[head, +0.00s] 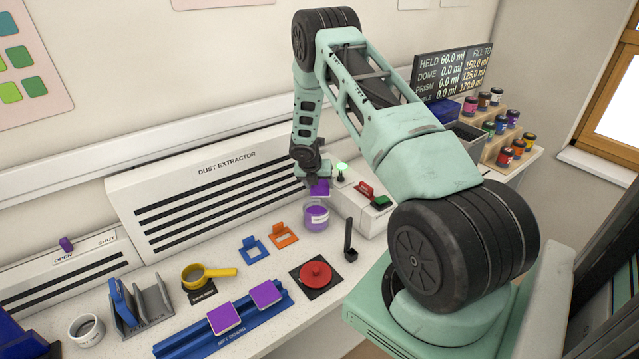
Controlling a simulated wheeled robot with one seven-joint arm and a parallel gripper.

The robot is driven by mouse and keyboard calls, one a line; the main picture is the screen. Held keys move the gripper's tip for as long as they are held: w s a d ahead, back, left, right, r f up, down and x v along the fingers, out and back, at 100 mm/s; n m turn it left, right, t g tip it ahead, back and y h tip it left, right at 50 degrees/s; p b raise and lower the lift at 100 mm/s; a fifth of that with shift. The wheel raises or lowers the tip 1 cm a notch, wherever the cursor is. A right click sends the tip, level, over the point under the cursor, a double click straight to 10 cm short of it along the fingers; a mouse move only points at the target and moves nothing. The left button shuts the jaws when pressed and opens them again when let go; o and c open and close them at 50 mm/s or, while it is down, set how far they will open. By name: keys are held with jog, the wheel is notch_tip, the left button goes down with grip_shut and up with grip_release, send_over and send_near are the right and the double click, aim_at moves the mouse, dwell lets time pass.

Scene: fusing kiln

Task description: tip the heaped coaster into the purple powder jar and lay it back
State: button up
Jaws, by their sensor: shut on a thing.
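My gripper (311,180) is shut on a small purple coaster (320,188), holding it above the purple powder jar (316,218). The jar is a round purple vessel with a pale band, open at the top, standing on the white bench. The held coaster looks apart from the jar's rim. Its exact tilt and any powder on it are too small to make out, and the fingers partly hide it. Two other purple coasters, one at left (224,318) and one at right (266,294), lie on the blue sift board (180,347).
A blue holder (253,250) and an orange holder (284,235) stand left of the jar. A control box (374,217) with red and green parts is close on its right. A black upright tool (349,242), red knob (316,274) and yellow-handled sieve (208,274) stand nearer. The dust extractor (215,175) lines the back.

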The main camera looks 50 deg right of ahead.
jog(key=shift+a+h+b, duration=0.15)
jog(key=shift+h+b, duration=0.15)
jog(key=shift+b, duration=0.3)
jog(key=shift+f, duration=0.1)
jog(key=shift+a+h+b, duration=0.25)
jog(key=shift+h+b, duration=0.35)
jog(key=shift+b, duration=3.2)
